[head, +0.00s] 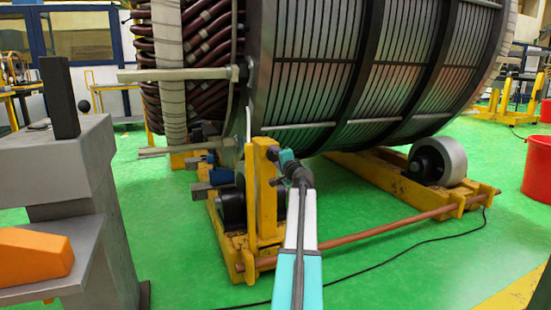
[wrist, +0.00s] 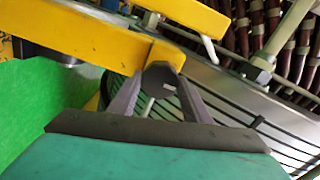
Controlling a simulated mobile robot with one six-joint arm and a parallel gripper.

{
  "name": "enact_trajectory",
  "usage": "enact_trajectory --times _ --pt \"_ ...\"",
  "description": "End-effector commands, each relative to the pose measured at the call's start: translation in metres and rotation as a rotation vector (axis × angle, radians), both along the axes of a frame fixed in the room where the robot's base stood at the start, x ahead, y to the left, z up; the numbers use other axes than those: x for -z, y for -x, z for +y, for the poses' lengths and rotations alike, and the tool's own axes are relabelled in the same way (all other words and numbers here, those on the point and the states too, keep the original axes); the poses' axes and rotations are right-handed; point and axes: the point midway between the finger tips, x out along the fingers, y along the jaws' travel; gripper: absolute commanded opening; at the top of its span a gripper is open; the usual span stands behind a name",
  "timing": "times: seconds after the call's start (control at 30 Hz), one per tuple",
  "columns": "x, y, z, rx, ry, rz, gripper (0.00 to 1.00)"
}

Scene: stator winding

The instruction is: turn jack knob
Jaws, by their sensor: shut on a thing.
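The stator (head: 340,70) is a large ribbed cylinder resting on a yellow roller stand. A yellow upright post (head: 262,200) of the stand rises at its near left end. In the wrist view, a yellow bar of the stand (wrist: 90,28) crosses the upper left. My gripper (head: 276,166) is at the top right side of this post. In the wrist view its two grey fingers (wrist: 160,82) converge on a small dark part below the bar's end, which appears to be the jack knob (wrist: 161,78).
A grey machine stand with an orange block (head: 35,255) is at the left. A copper-coloured bar (head: 370,237) and a black cable lie low across the front right. A red bucket (head: 538,168) stands at the right edge.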

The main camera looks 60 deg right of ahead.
Motion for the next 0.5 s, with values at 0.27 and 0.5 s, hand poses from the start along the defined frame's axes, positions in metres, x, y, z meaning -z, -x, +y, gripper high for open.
enact_trajectory --times 0.27,0.5 --pt "0.001 0.0003 -0.0001 0.0 0.003 0.005 0.46" --pt "0.0004 0.0 0.0 0.0 0.002 0.003 0.63"
